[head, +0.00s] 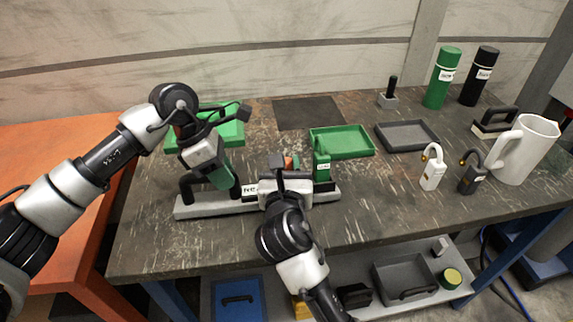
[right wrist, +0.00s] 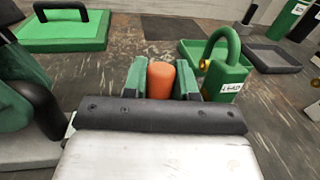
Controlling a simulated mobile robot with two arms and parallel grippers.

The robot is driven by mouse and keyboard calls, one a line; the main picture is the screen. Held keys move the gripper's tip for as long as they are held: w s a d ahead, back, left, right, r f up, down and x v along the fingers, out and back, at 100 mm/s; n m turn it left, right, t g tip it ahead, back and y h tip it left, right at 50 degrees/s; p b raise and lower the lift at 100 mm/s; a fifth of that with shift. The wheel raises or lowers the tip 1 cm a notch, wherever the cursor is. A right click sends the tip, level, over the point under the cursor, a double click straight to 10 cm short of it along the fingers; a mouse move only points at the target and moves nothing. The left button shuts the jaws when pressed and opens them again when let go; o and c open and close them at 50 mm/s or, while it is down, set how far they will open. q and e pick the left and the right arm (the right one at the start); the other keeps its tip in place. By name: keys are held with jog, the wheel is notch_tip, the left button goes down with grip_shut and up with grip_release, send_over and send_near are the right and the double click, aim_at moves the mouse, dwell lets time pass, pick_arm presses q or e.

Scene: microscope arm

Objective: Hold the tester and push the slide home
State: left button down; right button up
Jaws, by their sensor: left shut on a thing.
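The tester is a long pale grey base (head: 215,207) near the table's front edge, with a black arched handle (head: 187,186) at its left end. My left gripper (head: 222,178) is shut at that handle, which also shows in the right wrist view (right wrist: 38,103). A labelled green block (head: 322,162) with a hooked top stands at the base's right end; it also shows in the right wrist view (right wrist: 226,78). My right gripper (right wrist: 162,82) is over the middle of the base. An orange knob (right wrist: 161,80) sits between its fingers; contact is unclear. The slide beneath is mostly hidden by the gripper.
To the right stand white (head: 432,172) and dark (head: 470,177) hooked blocks and a white jug (head: 525,150). Bare tabletop lies right of the tester.

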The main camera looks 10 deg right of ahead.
grip_shut()
jog(key=shift+d, duration=1.5)
jog(key=o, duration=0.6)
grip_release()
jog(key=shift+a, duration=0.1)
